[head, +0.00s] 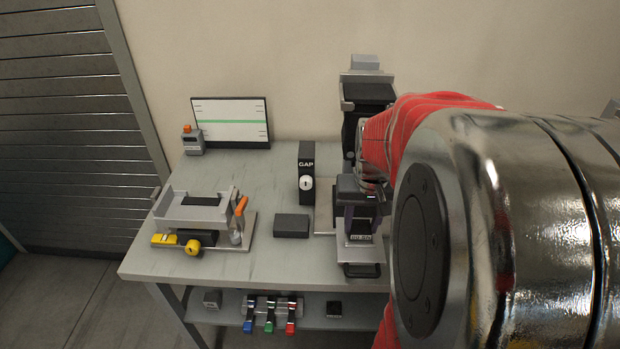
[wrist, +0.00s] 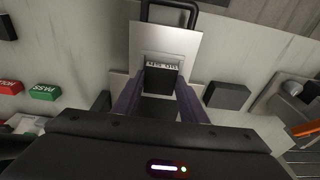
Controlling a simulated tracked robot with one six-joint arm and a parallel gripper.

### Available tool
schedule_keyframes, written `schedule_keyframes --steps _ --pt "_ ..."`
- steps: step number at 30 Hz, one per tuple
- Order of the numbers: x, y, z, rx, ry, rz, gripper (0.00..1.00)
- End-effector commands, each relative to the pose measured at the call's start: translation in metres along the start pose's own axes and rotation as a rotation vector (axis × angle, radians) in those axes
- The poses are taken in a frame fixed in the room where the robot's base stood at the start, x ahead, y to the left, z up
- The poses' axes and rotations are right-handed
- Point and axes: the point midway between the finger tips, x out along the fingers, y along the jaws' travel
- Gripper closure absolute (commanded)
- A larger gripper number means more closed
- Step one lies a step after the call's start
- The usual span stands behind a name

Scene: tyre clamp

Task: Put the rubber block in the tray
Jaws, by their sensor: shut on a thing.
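My gripper (head: 360,215) is over the right part of the bench, at the front of a dark upright machine (head: 368,92). In the wrist view its two purple fingers (wrist: 160,88) are shut on a dark block (wrist: 161,80) with a pale lettered label, seemingly the rubber block. The label also shows below the gripper in the head view (head: 361,238). A silver plate with a black handle (wrist: 178,42), seemingly the tray, lies under and around the block; its front shows in the head view (head: 358,255). I cannot tell whether the block touches it.
A dark flat block (head: 291,226) and a black "GAP" box (head: 306,172) stand left of the gripper. A grey clamp fixture (head: 195,212) with an orange lever is further left. A screen (head: 231,122) stands behind. Bare bench lies between fixture and flat block.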

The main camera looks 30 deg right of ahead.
Motion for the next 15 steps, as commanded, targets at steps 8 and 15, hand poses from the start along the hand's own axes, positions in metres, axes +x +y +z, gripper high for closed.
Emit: schedule_keyframes --steps 8,15 --pt "0.0004 -0.0002 -0.0001 -0.001 0.000 0.000 0.88" --pt "0.0055 -0.0003 0.0008 -0.001 0.000 0.000 0.88"
